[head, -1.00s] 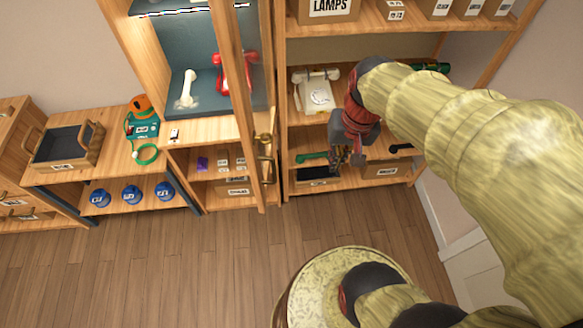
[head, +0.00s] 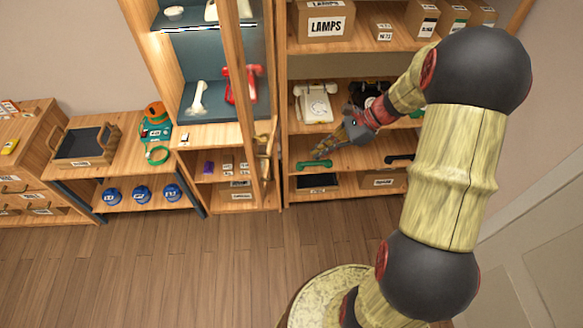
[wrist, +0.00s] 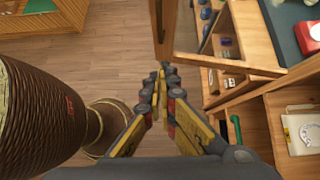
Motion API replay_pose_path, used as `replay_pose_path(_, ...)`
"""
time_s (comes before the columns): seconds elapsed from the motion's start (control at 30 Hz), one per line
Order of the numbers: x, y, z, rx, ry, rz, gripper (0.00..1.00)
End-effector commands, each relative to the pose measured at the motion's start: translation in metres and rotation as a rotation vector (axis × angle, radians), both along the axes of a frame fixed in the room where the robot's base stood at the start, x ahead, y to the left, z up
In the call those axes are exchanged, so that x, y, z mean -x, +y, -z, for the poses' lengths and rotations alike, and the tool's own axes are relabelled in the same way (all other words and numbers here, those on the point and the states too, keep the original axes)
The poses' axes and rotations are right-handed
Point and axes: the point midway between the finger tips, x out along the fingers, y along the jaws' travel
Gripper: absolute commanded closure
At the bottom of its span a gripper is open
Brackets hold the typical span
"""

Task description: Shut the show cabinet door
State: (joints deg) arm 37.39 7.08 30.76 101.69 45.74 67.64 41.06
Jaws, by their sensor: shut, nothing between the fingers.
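The show cabinet (head: 158,60) is tall and wooden with a teal back, left of centre in the head view. Its door (head: 237,85) stands open, swung outward on the right side, with a wooden frame and a clear pane. A handle (head: 266,158) shows low on the door. In the wrist view the door frame (wrist: 163,30) is just beyond the fingertips. My gripper (head: 320,154) is shut and empty, right of the door, in front of the shelf unit. It also shows in the wrist view (wrist: 165,75). I cannot tell whether it touches the door.
A shelf unit (head: 345,62) right of the cabinet holds boxes, a cream phone (head: 315,102) and a green handset (head: 314,163). Inside the cabinet are a white handset (head: 197,97) and a red phone (head: 240,86). The wooden floor (head: 190,265) in front is clear.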

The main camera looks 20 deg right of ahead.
Motion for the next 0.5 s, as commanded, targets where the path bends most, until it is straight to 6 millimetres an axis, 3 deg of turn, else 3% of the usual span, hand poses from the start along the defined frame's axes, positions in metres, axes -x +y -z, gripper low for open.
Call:
replay_pose_path(0.17,-0.003,0.012,0.013,0.000,0.005,0.001,1.00)
replay_pose_path(0.5,-0.016,0.057,0.059,0.000,0.005,-0.002,1.00)
